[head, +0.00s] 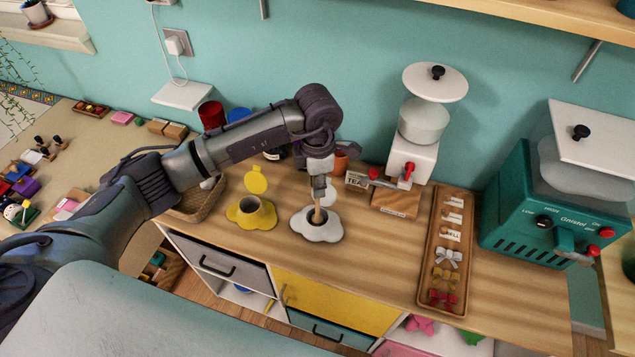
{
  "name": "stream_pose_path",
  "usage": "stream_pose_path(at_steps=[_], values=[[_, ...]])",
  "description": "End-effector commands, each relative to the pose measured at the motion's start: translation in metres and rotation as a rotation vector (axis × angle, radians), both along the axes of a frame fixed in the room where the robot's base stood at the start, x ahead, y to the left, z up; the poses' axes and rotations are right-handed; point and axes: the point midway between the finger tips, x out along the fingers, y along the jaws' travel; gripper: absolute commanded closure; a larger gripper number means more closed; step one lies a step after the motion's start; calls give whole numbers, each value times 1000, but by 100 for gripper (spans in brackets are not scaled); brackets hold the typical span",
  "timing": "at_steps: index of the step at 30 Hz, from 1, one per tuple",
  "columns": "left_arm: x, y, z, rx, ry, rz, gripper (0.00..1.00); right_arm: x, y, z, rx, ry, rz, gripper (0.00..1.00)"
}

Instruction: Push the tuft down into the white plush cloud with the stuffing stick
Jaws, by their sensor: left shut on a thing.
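The white plush cloud (318,234) lies on the wooden counter near its front edge, with a dark opening in its middle. My left gripper (319,186) is above the cloud, pointing down. It is shut on the wooden stuffing stick (317,214), which stands nearly upright with its lower end in the cloud's opening. A white round flap (331,195) shows behind the stick. I cannot make out the tuft; the opening is small and partly covered by the stick. My right gripper is not in view.
A yellow plush flower (250,213) with an opening sits left of the cloud. A wooden tray (447,245) of labels and bows, a white dispenser (412,150) and a teal machine (545,225) stand to the right. A wicker tray (207,204) is at left. Bare counter lies right of the cloud.

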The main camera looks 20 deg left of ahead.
Motion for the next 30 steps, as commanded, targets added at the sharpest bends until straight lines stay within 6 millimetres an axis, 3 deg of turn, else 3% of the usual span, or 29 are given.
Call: stream_pose_path(at_steps=[3,30], values=[[1,0,17,0,-1,0,100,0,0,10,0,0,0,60],[1,0,102,0,-2,0,100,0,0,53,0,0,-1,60]])
